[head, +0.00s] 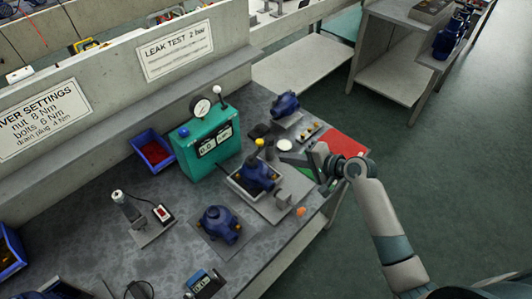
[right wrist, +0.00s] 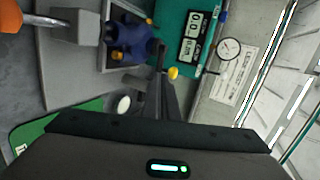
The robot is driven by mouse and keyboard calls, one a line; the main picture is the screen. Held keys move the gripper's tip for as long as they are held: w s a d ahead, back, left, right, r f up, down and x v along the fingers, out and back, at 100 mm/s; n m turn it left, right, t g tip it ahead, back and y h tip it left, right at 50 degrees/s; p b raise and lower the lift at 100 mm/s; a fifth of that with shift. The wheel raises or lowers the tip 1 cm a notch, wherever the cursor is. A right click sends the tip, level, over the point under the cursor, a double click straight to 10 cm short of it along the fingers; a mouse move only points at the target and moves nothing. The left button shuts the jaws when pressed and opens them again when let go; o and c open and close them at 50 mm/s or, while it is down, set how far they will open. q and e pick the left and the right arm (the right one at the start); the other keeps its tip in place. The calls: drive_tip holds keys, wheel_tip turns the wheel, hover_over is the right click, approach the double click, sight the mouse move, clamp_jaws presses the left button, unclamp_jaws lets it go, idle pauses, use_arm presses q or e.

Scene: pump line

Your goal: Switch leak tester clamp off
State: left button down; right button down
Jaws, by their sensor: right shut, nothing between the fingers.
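The leak tester (head: 210,140) is a green box with a dial gauge (head: 201,108) and a display reading 0.0. The tester also shows in the right wrist view (right wrist: 174,20). In front of it a blue pump (head: 256,174) sits in a tray-like fixture (head: 240,190); the pump also shows in the wrist view (right wrist: 128,40). A yellow knob (head: 259,143) stands beside the pump, and it also shows in the wrist view (right wrist: 173,73). My right gripper (head: 282,157) is shut and empty, its tips close to the yellow knob; contact is unclear. My left gripper is out of view.
Another blue pump (head: 219,226) sits on a dark mat. A blue bin (head: 152,151) stands left of the tester. A further blue pump (head: 285,104), a white disc (head: 285,145) and a red mat (head: 345,145) lie right. A grey block (right wrist: 75,25) is near an orange part (right wrist: 12,20).

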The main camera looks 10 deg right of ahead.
sight(258, 154)
drive_tip(key=p+x, duration=0.2)
drive_tip(key=x, duration=0.7)
drive_tip(key=shift+w+a+f, duration=0.15)
drive_tip(key=shift+w+a, duration=0.05)
